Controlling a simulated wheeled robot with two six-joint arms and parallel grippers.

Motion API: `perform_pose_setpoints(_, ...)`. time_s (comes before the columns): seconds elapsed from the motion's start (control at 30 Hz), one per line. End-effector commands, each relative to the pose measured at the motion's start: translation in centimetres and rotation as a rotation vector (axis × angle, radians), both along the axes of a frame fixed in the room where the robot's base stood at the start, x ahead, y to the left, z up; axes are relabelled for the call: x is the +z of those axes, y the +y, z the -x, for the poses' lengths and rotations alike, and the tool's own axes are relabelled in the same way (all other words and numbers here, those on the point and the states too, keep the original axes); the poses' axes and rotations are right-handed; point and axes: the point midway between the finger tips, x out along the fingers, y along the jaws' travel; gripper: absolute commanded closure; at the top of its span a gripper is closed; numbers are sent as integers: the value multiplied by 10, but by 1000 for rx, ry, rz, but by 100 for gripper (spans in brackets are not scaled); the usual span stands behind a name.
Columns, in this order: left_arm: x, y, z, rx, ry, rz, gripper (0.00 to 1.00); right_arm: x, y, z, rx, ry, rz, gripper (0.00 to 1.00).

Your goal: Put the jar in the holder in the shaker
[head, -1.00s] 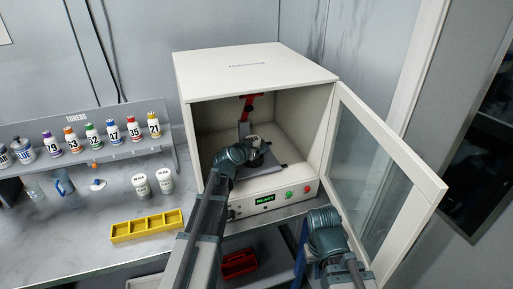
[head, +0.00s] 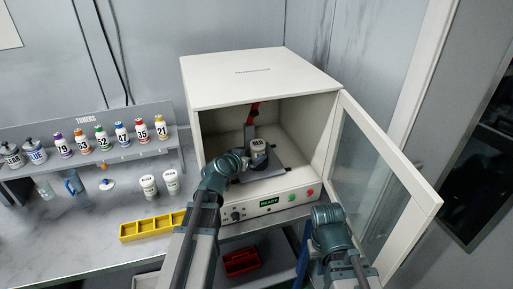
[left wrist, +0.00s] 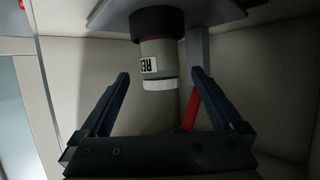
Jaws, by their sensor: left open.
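The jar (head: 258,146), with a pale lid and a black-lettered label, stands in the dark holder (head: 259,162) inside the open white shaker (head: 265,75). In the left wrist view the jar (left wrist: 160,62) appears lid down, its base inside the dark holder ring (left wrist: 158,25). My left gripper (left wrist: 160,85) is open, its fingers apart with a gap to either side of the lid; it touches nothing visible. In the head view my left wrist is inside the shaker opening, left of the jar. My right arm is before the door; its gripper (head: 306,240) is mostly hidden.
A red clamp arm (head: 253,112) rises behind the holder. The glass door (head: 375,170) is swung open to the right. The front panel (head: 268,202) shows a lit green display. Left are two white jars (head: 149,187), a yellow tray (head: 150,227) and a toner rack (head: 90,160).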

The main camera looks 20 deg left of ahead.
Motion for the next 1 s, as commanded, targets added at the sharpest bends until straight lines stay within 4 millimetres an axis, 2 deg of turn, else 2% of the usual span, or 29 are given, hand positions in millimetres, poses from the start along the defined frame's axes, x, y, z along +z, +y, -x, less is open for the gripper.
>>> perform_pose_setpoints(0.03,6,1,10,1,0,1,0,6,0,0,0,0,0,100)
perform_pose_setpoints(0.2,10,4,22,0,0,0,0,10,0,0,0,0,0,100)
perform_pose_setpoints(0.53,10,5,25,-1,0,0,0,10,0,0,0,0,0,100)
perform_pose_setpoints(0.6,8,-1,26,-11,11,2,0,10,0,0,0,0,0,100)
perform_pose_setpoints(0.67,2,-15,30,-42,43,3,0,10,0,0,0,0,0,100)
perform_pose_setpoints(0.77,-21,-64,49,-138,169,5,0,10,0,0,0,0,0,100)
perform_pose_setpoints(0.8,-36,-89,63,-187,251,-2,0,10,0,0,0,0,0,100)
perform_pose_setpoints(0.87,-60,-127,93,-252,405,-23,0,10,0,0,0,0,0,100)
perform_pose_setpoints(0.9,-75,-147,116,-281,510,-46,0,10,0,0,0,0,0,100)
perform_pose_setpoints(1.0,-105,-175,171,-292,753,-129,0,10,0,0,0,0,0,100)
